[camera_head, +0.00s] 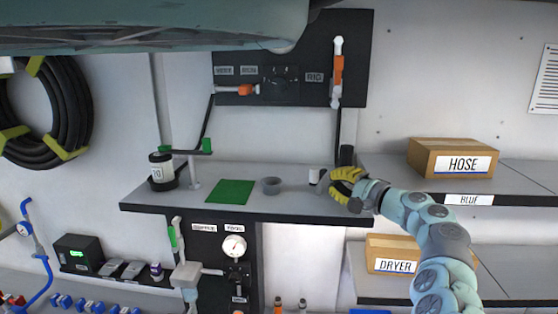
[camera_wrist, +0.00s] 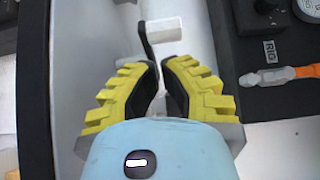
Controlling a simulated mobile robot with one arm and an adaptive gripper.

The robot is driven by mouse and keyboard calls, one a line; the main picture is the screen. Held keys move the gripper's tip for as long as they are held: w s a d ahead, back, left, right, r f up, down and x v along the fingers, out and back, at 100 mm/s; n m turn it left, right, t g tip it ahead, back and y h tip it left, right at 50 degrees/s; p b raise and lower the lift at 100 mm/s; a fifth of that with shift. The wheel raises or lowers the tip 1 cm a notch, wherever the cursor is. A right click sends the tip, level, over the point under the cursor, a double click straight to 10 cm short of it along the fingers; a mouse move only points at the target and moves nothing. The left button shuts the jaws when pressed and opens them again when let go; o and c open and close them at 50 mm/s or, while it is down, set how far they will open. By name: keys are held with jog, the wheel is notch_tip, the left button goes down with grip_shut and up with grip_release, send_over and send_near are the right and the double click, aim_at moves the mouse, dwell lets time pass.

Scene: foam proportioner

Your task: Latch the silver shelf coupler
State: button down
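A small coupler with a white block and a dark lever stands on the shelf (camera_head: 255,203), and I take it as the silver shelf coupler (camera_head: 314,177). In the wrist view its white block (camera_wrist: 166,29) and dark lever (camera_wrist: 144,38) lie just beyond my fingertips. My gripper (camera_head: 333,184) is just to its right in the head view. The yellow fingers of my gripper (camera_wrist: 160,65) are close together with a narrow gap at the tips. The lever's lower end reaches that gap. I cannot tell whether the pads touch it.
A green mat (camera_head: 230,191), a grey ring (camera_head: 271,185) and a dark jar (camera_head: 161,171) are on the shelf to the left. A black panel (camera_head: 290,55) with orange fittings hangs behind. A HOSE box (camera_head: 450,158) sits right.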

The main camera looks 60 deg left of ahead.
jog(key=shift+s+a+r+p, duration=0.15)
jog(key=shift+a+p, duration=0.25)
jog(key=shift+a, duration=0.85)
jog(key=shift+s+f+b, duration=0.1)
jog(key=shift+f+b, duration=0.1)
jog(key=shift+b, duration=0.15)
jog(key=shift+a+f+b, duration=0.1)
jog(key=shift+b, duration=0.3)
jog(key=shift+s+m+t+b, duration=0.15)
jog(key=shift+m+t+b, duration=0.25)
jog(key=shift+b, duration=0.55)
